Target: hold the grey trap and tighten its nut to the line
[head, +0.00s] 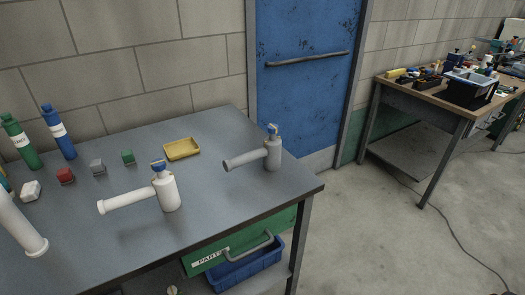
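The grey trap (272,154) stands upright near the right end of the metal table, with its grey side pipe (243,159) reaching to the left. Its nut (272,129) on top shows blue and yellowish; the line is too small to make out. A white trap (168,192) with a blue nut (158,164) stands to the left and nearer, its pipe also pointing left. Neither of my grippers is in view, and nothing touches the grey trap.
A yellow tray (181,149), several small blocks, a green bottle (20,142) and a blue bottle (58,132) stand along the back and left. A white pipe (20,228) is cut by the left edge. A green drawer (240,240) hangs below. The table's front middle is clear.

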